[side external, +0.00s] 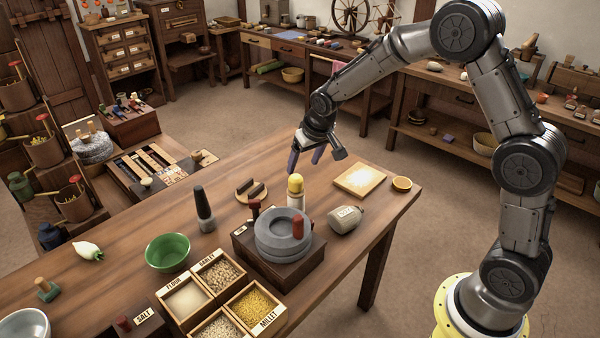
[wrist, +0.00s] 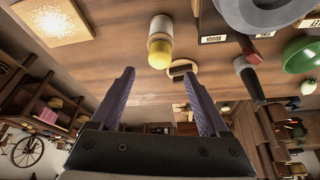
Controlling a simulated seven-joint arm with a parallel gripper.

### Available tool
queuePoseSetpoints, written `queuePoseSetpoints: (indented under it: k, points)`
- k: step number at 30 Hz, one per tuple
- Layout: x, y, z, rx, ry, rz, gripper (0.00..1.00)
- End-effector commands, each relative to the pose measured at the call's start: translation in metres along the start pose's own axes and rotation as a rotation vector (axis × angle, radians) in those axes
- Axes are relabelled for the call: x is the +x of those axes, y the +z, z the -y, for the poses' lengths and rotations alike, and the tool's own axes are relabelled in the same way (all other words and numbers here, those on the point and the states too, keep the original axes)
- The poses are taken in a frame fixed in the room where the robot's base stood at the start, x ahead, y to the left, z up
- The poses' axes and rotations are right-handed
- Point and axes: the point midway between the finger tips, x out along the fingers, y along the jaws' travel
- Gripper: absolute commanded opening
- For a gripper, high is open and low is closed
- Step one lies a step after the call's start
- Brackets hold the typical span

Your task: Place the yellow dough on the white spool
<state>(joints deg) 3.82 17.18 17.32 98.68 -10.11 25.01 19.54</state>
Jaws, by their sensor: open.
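The yellow dough (side external: 295,183) is a small rounded lump resting on top of the white spool (side external: 296,202), which stands upright on the wooden table behind the grey quern. In the wrist view the dough (wrist: 159,54) and the spool (wrist: 160,27) lie beyond the fingertips, roughly in line with the gap between them. My gripper (side external: 304,164) is open and empty, with purple fingers, above the dough and apart from it. Both fingers of my gripper (wrist: 158,75) show spread in the wrist view. The quern hides part of the spool's lower end in the side view.
The grey stone quern (side external: 270,240) with a red handle stands just in front of the spool. A dark pestle-like bottle (side external: 203,208), green bowl (side external: 167,252) and grain boxes (side external: 222,273) are to the left.

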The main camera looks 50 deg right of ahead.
Motion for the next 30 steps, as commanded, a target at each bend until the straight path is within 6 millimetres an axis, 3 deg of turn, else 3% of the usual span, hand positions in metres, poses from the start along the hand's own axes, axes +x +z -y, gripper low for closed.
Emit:
queuePoseSetpoints:
  k: [4, 14, 17, 20, 23, 27, 30]
  points:
    - [-0.020, -0.001, 0.000, -0.001, -0.001, -0.003, 0.79]
    - [-0.036, 0.002, 0.000, -0.003, -0.001, -0.003, 0.79]
    - [-0.061, 0.009, -0.001, -0.016, -0.006, -0.012, 0.79]
    - [-0.104, 0.027, -0.004, -0.038, -0.016, -0.029, 0.79]
    - [-0.150, 0.058, -0.009, -0.068, -0.029, -0.042, 0.79]
    - [-0.203, 0.111, -0.017, -0.114, -0.050, -0.059, 0.79]
    - [-0.230, 0.153, -0.024, -0.151, -0.067, -0.074, 0.79]
